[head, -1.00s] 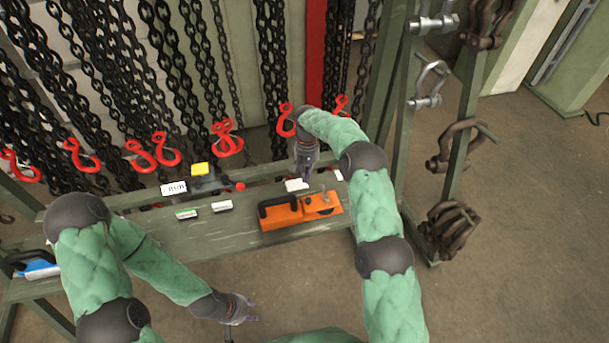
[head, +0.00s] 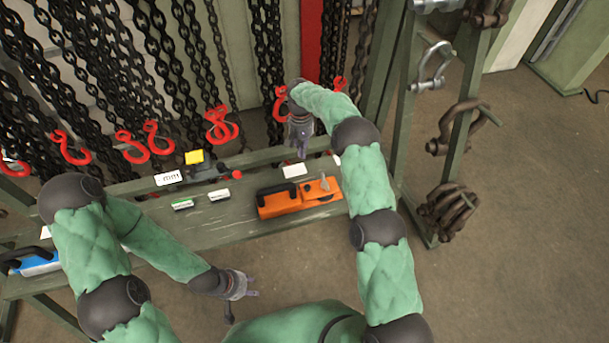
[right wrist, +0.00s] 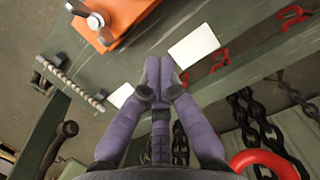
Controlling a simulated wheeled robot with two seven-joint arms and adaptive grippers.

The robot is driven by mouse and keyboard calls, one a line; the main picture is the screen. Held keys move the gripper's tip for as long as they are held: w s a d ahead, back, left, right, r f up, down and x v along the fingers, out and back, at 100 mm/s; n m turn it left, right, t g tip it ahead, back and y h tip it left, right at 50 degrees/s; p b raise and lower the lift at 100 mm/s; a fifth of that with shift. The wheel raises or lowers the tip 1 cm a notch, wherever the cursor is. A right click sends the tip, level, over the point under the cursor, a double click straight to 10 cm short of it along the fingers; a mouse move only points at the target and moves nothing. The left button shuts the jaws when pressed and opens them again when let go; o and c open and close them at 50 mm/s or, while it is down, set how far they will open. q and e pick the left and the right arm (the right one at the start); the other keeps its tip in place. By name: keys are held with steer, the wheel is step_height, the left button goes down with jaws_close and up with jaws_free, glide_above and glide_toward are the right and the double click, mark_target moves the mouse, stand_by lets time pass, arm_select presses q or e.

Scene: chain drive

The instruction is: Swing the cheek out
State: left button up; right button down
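An orange tool (head: 285,202) with a black handle lies on the green bench. A small metal lever (head: 324,184) shows at its right end. Which part is the cheek I cannot tell. In the right wrist view the orange body (right wrist: 122,14) and a metal fitting (right wrist: 95,19) show at the top edge. My right gripper (head: 301,156) is above the bench's back edge, behind the tool and apart from it. Its fingertips (right wrist: 159,70) are together with nothing between them. My left gripper (head: 243,304) is open and empty in front of the bench.
White cards (head: 294,171) lie behind the tool. Two small labelled blocks (head: 218,195) and a yellow-topped item (head: 194,157) stand to its left. A blue tool (head: 38,262) lies at far left. Chains with red hooks (head: 220,125) hang behind. Shackles (head: 450,210) hang on the right rack.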

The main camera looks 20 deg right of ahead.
mark_target(320, 186)
arm_select(q)
steer(key=shift+f, duration=0.1)
arm_select(e)
steer(key=shift+s+a+f, duration=0.2)
steer(key=shift+s+f, duration=1.2)
steer(key=shift+f, duration=0.3)
steer(key=shift+s+a+f, duration=0.15)
steer(key=shift+s+f, duration=1.25)
steer(key=shift+f, duration=0.25)
